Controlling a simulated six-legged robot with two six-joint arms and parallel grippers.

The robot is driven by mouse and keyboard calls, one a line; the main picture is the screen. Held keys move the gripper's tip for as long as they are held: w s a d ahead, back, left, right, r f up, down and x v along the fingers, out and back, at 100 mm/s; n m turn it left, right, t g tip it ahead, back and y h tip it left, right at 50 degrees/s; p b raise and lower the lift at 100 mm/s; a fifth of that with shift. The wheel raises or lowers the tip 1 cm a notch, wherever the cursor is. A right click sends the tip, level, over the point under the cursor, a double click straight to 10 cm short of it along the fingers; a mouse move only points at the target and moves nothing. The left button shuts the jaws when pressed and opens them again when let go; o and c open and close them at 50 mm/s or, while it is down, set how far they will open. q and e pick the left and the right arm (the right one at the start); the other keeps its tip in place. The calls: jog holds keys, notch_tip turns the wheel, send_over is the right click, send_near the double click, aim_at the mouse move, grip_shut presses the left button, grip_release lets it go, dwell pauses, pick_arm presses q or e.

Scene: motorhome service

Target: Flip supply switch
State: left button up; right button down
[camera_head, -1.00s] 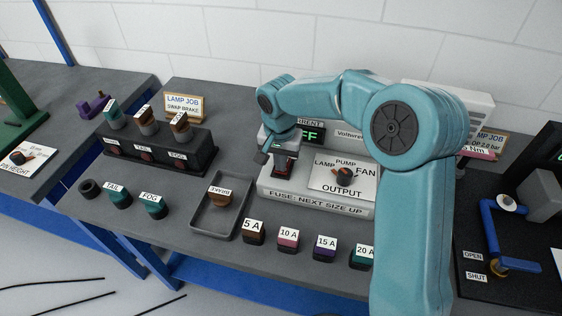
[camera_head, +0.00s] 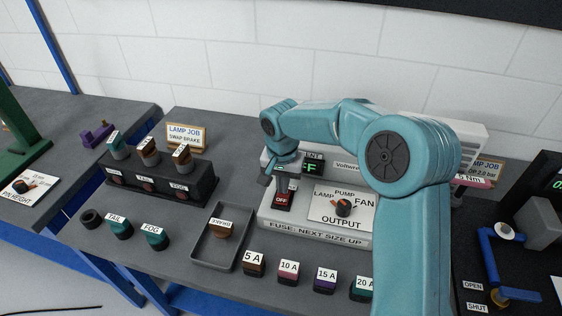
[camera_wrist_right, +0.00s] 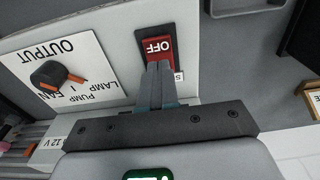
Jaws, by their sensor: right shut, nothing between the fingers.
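The supply switch (camera_head: 283,203) is a red rocker marked OFF on the grey power unit, left of the output dial. It also shows in the right wrist view (camera_wrist_right: 158,47), set in a dark frame. My right gripper (camera_wrist_right: 157,68) is shut and empty, with its fingertips at the edge of the red rocker. I cannot tell whether they touch it. In the head view the right gripper (camera_head: 281,184) is just above the switch and hides its upper part. My left gripper is not in view.
The output dial (camera_head: 344,208) with LAMP, PUMP and FAN marks is right of the switch. A grey tray (camera_head: 203,250) with a BRAKE piece stands to the left. Several labelled fuses line the front, such as the 5 A fuse (camera_head: 253,267). My right arm covers the unit's right part.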

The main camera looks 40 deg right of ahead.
notch_tip(320, 180, up, 3)
jog(key=shift+f+p, duration=0.1)
jog(key=shift+p, duration=0.5)
notch_tip(320, 180, up, 3)
jog(key=b, duration=0.1)
notch_tip(320, 180, up, 6)
jog(key=r, duration=0.1)
send_over(280, 197)
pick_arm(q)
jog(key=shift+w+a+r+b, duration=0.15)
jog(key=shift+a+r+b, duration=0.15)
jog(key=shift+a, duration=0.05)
pick_arm(e)
jog(key=shift+s+d+f, duration=0.1)
jog(key=shift+s+f, duration=0.2)
